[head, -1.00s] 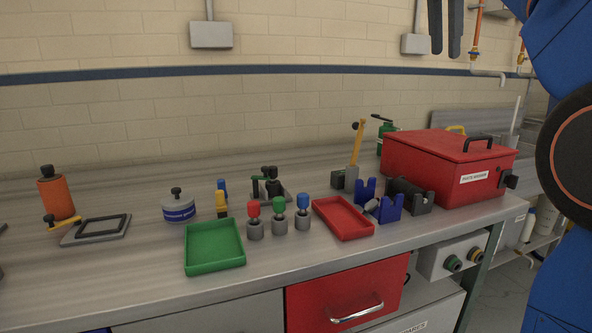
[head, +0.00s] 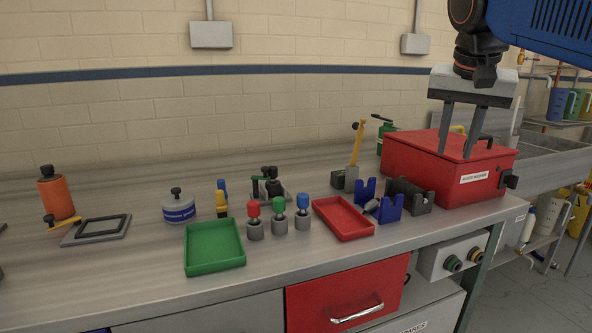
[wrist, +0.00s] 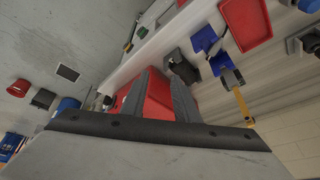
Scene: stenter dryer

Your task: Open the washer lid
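The parts washer (head: 440,178) is a red box with a white label and a shut red lid (head: 415,141), standing at the right end of the workbench. In the wrist view the red washer (wrist: 158,97) shows between and beyond the fingers. A black latch-like part (head: 511,181) sits on the washer's right side.
Left of the washer stand blue and dark holders (head: 389,208), a red tray (head: 342,217) and a yellow-handled lever (head: 356,145). A green bottle (head: 385,136) is behind. A green tray (head: 214,246) lies further left. A sink bench (head: 555,150) stands right.

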